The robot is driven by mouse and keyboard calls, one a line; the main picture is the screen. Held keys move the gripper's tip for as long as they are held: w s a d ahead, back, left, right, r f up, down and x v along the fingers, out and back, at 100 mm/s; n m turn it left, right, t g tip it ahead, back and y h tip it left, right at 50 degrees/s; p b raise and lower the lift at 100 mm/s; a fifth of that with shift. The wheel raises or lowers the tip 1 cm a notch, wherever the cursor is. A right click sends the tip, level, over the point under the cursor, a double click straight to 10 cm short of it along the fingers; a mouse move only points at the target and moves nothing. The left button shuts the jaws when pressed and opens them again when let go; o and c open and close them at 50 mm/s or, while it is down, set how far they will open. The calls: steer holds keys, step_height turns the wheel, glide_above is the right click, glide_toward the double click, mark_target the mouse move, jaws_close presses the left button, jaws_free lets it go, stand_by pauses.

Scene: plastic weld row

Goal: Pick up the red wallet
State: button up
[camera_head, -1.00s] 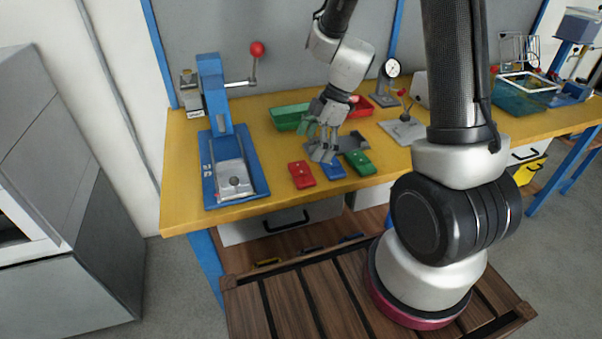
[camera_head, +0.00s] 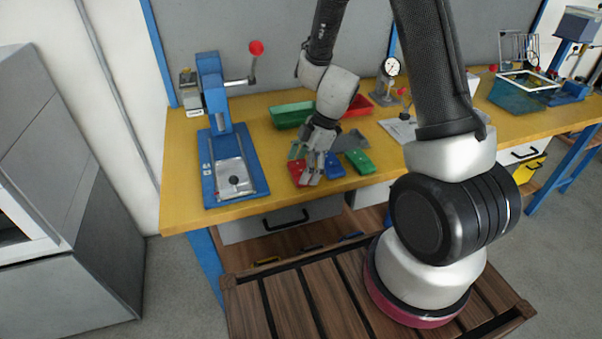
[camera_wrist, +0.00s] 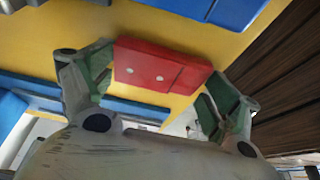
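The red wallet (camera_head: 297,171) lies flat on the yellow bench near its front edge. In the head view my gripper (camera_head: 306,169) is over it and partly hides it. In the wrist view the red wallet (camera_wrist: 160,67) shows as a flat red block with two small pale dots. The gripper is open and holds nothing. The head view does not show how far the fingertips are above the bench.
A blue wallet (camera_head: 335,168) and a green wallet (camera_head: 358,161) lie close to the right. A blue press (camera_head: 217,120) stands to the left. Green (camera_head: 291,115) and red (camera_head: 358,105) bins are behind.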

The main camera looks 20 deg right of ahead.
steer(key=shift+r, duration=0.1)
step_height(320, 180, up, 10)
stand_by(0.6)
stand_by(0.4)
